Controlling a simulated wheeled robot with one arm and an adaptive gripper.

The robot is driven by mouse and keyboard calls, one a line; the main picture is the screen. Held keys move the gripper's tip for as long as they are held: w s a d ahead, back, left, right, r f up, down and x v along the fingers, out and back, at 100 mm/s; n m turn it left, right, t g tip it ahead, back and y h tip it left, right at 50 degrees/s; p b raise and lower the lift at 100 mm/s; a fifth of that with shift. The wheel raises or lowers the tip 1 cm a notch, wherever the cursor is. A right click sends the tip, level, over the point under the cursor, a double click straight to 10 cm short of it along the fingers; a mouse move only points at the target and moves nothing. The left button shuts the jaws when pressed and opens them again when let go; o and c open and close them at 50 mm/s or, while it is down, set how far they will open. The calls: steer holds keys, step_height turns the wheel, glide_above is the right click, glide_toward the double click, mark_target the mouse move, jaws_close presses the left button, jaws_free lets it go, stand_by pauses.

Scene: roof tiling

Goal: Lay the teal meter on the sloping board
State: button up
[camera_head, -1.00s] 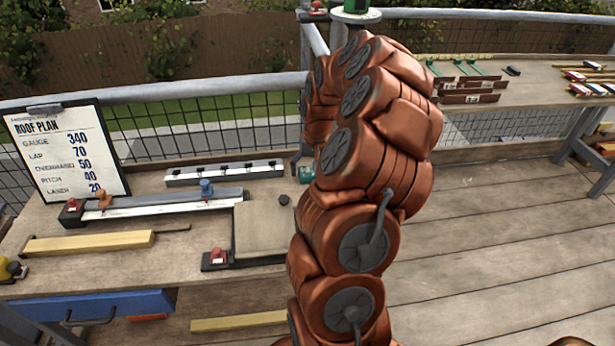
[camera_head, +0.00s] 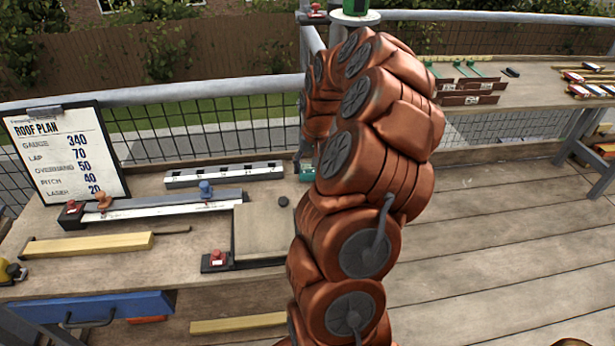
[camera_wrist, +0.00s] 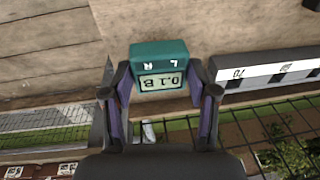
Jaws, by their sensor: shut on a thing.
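The teal meter (camera_wrist: 160,52) is held between the two fingers of my gripper (camera_wrist: 162,82) in the wrist view. Its small display reads upside down there. A wooden surface shows behind it; whether it touches that surface I cannot tell. In the head view only a small teal part of the meter (camera_head: 306,172) shows left of my arm, and my arm hides the gripper. A flat board (camera_head: 265,232) with a dark edge, which looks like the sloping board, lies on the bench left of my arm; its tilt is hard to judge.
A small dark puck (camera_head: 283,201) is by the board's upper right corner. A red-button block (camera_head: 215,260) is at its lower left. A long grey rail (camera_head: 165,208) and a black-and-white bar (camera_head: 225,174) lie on the bench. A mesh railing (camera_head: 200,125) runs behind.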

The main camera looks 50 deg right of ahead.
mark_target(307, 167)
steer(key=shift+r, duration=2.1)
